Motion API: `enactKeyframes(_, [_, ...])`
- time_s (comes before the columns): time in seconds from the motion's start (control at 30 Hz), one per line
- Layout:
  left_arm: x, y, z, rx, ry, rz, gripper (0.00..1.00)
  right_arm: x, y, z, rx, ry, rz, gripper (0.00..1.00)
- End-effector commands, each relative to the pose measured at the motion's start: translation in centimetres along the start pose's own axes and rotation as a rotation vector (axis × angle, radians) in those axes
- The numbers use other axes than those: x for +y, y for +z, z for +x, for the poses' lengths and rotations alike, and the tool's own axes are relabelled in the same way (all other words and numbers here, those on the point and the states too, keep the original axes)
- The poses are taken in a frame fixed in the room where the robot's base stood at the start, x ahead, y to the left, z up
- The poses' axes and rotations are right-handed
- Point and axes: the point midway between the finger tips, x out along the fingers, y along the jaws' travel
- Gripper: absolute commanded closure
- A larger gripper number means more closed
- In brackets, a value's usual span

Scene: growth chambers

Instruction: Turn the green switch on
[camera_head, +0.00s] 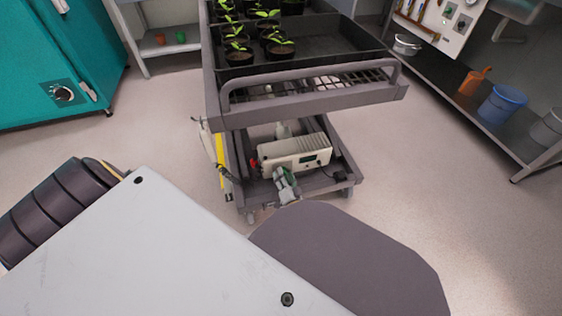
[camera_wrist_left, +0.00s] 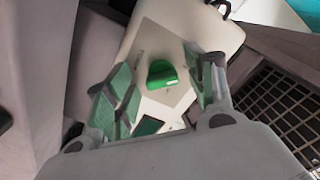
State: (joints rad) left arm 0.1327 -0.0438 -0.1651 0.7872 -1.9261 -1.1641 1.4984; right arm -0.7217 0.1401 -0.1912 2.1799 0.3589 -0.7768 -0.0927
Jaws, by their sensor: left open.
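My left gripper (camera_head: 284,180) is right in front of the box. In the left wrist view its two green-padded fingers (camera_wrist_left: 160,85) are open and empty, one on each side of the switch in the picture. I cannot tell whether they touch the panel. My right gripper is out of view.
The grey cart (camera_head: 310,112) carries potted seedlings (camera_head: 280,47) in its top tray, overhanging the box. A yellow strip (camera_head: 220,150) is at its left. A teal cabinet (camera_head: 50,60) stands left, and a shelf with a blue bucket (camera_head: 502,104) right. Floor between is clear.

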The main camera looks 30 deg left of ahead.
Motion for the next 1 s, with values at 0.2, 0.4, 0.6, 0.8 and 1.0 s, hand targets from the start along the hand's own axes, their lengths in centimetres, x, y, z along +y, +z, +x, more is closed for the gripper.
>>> enactKeyframes(0.2, [0.11,-0.11,-0.14,0.001,0.000,0.000,0.45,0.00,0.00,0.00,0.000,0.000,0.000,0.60])
enactKeyframes(0.4, [0.11,-0.11,-0.13,0.001,0.000,0.000,0.45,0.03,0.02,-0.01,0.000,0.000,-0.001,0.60])
enactKeyframes(0.6, [0.11,-0.11,-0.13,0.001,0.001,0.000,0.64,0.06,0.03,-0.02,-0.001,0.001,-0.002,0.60])
enactKeyframes(0.8, [0.11,-0.10,-0.13,0.001,0.001,0.000,0.90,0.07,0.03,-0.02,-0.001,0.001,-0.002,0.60])
enactKeyframes(1.0, [0.12,-0.10,-0.13,0.001,0.001,0.006,0.91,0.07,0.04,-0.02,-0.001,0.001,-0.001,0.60])
